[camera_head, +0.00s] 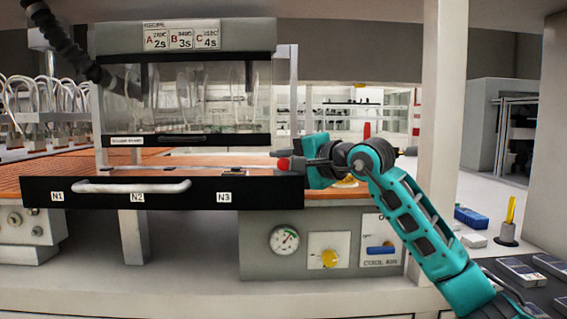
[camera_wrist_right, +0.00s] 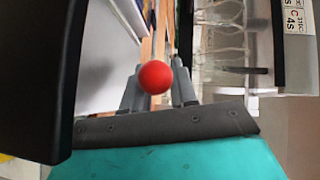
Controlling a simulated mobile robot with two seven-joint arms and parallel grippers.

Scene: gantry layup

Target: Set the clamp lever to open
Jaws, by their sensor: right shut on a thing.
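My right gripper (camera_head: 297,162) reaches in from the right at the knob. In the right wrist view the red knob (camera_wrist_right: 154,77) sits between the two grey fingers of the right gripper (camera_wrist_right: 158,84), which is shut on the lever. The lever's shaft is mostly hidden by the knob and fingers. My left gripper is not in view.
The black drawer-like front (camera_head: 90,199) with a white handle (camera_head: 131,187) lies left of the gripper. A clear guard (camera_head: 205,95) stands above. A gauge (camera_head: 284,239) and yellow knob (camera_head: 329,258) are below. A white post (camera_head: 442,110) stands close to my right arm.

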